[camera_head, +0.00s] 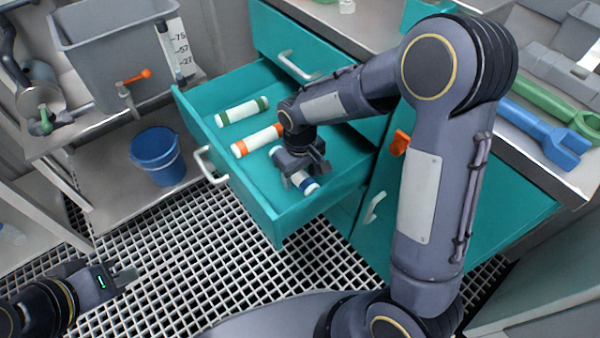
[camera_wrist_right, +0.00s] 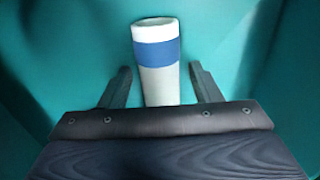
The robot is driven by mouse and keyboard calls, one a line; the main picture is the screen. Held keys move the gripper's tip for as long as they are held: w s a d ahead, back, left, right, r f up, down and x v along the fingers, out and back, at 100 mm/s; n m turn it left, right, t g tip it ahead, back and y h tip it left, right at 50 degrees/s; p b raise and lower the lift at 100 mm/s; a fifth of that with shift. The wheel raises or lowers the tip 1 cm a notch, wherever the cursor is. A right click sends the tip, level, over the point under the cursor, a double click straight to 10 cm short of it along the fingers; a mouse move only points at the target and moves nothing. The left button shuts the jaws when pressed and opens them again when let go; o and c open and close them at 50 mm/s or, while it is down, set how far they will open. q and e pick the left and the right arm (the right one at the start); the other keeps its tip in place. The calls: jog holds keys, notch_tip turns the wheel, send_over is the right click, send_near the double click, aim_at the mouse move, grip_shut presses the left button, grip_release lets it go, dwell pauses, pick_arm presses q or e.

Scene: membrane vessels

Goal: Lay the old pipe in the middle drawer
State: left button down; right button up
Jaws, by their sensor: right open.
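A teal drawer (camera_head: 262,204) stands pulled out below a closed drawer front (camera_head: 270,38). Three white pipes lie in it: one with green bands (camera_head: 242,111), one with orange bands (camera_head: 257,141) and one with blue bands (camera_head: 303,182). I cannot tell which is called old. My right gripper (camera_head: 304,168) is inside the drawer, over the blue-banded pipe. In the right wrist view this pipe (camera_wrist_right: 157,62) lies between the open fingers, with a gap on each side; its near end is hidden. My left gripper (camera_head: 126,275) is low at the left, away from the drawer, apparently empty.
A grey tank (camera_head: 115,50) with an orange-handled tap stands on the left bench. A blue bucket (camera_head: 158,157) is below it. Green and blue wrenches (camera_head: 545,130) lie on the right counter.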

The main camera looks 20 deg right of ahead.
aim_at(300, 173)
notch_tip(300, 173, up, 12)
jog(key=p, duration=0.5)
jog(key=s+d+r+m+t+y, duration=0.1)
jog(key=s+d+r+m+t, duration=0.1)
jog(key=s, duration=0.4)
jog(key=s+d+r+m+t+y, duration=0.1)
jog(key=s+d+r+m, duration=0.1)
jog(key=s, duration=0.5)
jog(key=s+d+r+m+t+y, duration=0.1)
jog(key=s+d+r+t, duration=0.1)
jog(key=s, duration=0.5)
jog(key=shift+r+m+t+y, duration=0.25)
jog(key=shift+m+t+y, duration=0.05)
jog(key=shift+m+y, duration=0.1)
notch_tip(300, 173, up, 26)
jog(key=p, duration=2.5)
jog(key=shift+f, duration=0.15)
